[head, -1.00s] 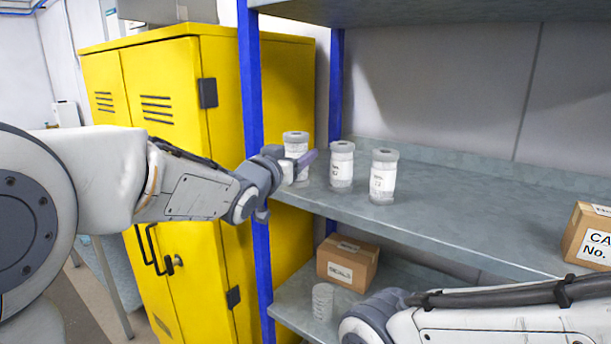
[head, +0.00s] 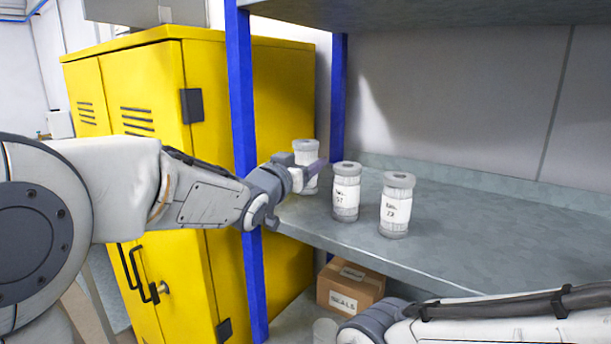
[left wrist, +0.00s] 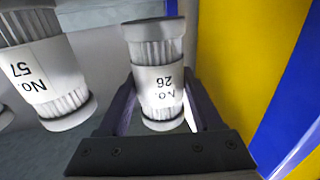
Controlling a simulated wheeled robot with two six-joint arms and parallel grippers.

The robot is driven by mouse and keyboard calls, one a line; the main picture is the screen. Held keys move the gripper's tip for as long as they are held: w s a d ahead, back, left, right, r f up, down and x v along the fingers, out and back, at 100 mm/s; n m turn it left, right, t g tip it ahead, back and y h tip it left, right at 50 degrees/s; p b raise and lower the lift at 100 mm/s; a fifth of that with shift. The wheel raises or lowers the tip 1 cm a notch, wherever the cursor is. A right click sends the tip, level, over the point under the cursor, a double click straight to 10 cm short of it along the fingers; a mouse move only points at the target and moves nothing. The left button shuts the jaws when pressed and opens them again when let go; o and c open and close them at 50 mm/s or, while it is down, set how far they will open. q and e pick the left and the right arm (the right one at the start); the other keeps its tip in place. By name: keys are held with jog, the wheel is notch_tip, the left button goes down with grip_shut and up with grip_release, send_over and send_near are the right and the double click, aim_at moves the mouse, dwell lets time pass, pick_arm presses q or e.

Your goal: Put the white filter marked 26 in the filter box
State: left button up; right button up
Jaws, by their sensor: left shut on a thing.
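The white filter marked 26 (left wrist: 158,80) stands between the fingers of my left gripper (left wrist: 158,105) in the left wrist view, its label upside down there. In the head view this filter (head: 306,152) is the leftmost on the grey shelf (head: 450,225), partly hidden behind my left gripper (head: 310,172), which is shut on it. A filter marked 57 (head: 346,192) stands close to its right, and it also shows in the left wrist view (left wrist: 42,75). My right arm comes in at the lower right, but its fingers are out of frame. No filter box can be made out.
A third white filter (head: 397,205) stands further right on the shelf. A blue post (head: 240,120) and a yellow cabinet (head: 150,120) are close to my left arm. A cardboard box marked SEALS (head: 348,288) sits on the lower shelf. The shelf's right side is clear.

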pick_arm(q)
notch_tip(320, 180, down, 3)
jog(key=shift+r, duration=0.1)
jog(key=shift+f, duration=0.25)
jog(key=o, duration=1.4)
jog(key=shift+r, duration=0.1)
